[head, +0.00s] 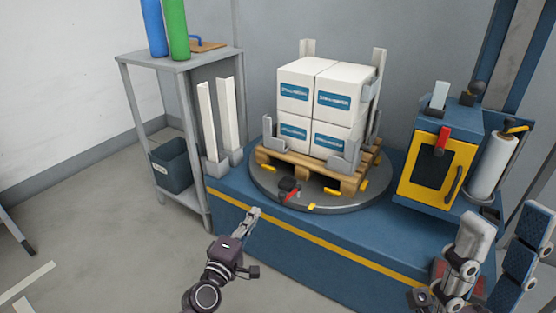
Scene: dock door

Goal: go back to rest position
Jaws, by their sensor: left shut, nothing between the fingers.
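My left gripper (249,220) reaches up from the bottom centre, in front of the blue platform's front edge. Its fingers are together and hold nothing. My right gripper (505,228) is large and close to the camera at the lower right. Its two fingers are spread wide, with a dark textured pad on the right one, and nothing shows between them. It covers part of the platform's right front. Both grippers appear apart from the pallet load.
White boxes (318,92) stand stacked on a wooden pallet (310,165) on a round turntable (265,187) in the blue platform (290,245). A grey shelf (165,60) stands left. A yellow-framed machine (437,168) with a white roll (492,165) stands right.

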